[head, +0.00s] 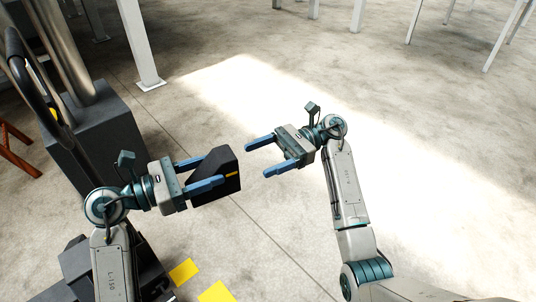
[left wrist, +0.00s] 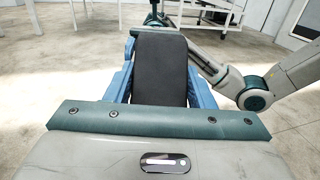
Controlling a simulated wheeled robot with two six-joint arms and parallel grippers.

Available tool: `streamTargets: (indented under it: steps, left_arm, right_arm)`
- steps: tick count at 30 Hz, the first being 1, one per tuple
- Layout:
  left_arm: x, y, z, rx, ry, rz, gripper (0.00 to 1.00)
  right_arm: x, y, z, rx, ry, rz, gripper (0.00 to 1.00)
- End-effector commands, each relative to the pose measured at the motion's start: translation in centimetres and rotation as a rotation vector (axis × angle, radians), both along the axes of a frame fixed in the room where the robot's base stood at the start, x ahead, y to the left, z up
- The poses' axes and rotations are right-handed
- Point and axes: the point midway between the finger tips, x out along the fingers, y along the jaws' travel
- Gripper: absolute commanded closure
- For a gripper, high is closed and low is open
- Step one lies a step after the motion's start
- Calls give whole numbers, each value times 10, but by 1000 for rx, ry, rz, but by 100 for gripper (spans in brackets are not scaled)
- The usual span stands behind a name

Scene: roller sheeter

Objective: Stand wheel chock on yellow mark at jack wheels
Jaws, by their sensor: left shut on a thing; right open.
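A black wedge-shaped wheel chock (head: 218,172) with a small yellow stripe is held in the air in the head view. My left gripper (head: 209,173) is shut on it, a blue finger on each side. In the left wrist view the chock (left wrist: 160,68) fills the space between the fingers. My right gripper (head: 268,157) is open and empty, to the right of the chock and apart from it. Yellow marks (head: 216,292) (head: 184,271) lie on the floor at the bottom, below and nearer than the chock. The jack wheels cannot be made out.
A dark machine with a grey block base (head: 98,130) and a curved black handle stands at the left. White posts (head: 139,45) rise from the floor behind. A brown wooden leg (head: 18,150) shows at the far left. The concrete floor in the middle and right is clear.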

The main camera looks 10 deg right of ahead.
Motion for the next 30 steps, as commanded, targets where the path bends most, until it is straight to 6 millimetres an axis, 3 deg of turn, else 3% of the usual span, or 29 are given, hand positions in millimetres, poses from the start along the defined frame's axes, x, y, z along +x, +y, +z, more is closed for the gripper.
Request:
streamTargets:
  steps: [12, 18, 30]
  left_arm:
    - [0, 0, 1, -2, -2, 0, 88]
    - [0, 0, 1, -2, -2, 0, 88]
    - [0, 0, 1, -2, -2, 0, 88]
  right_arm:
    - [-27, 70, 1, 6, 4, 1, 25]
    - [-37, 95, 1, 5, 4, -1, 25]
    - [-41, 105, 0, 2, 5, -2, 25]
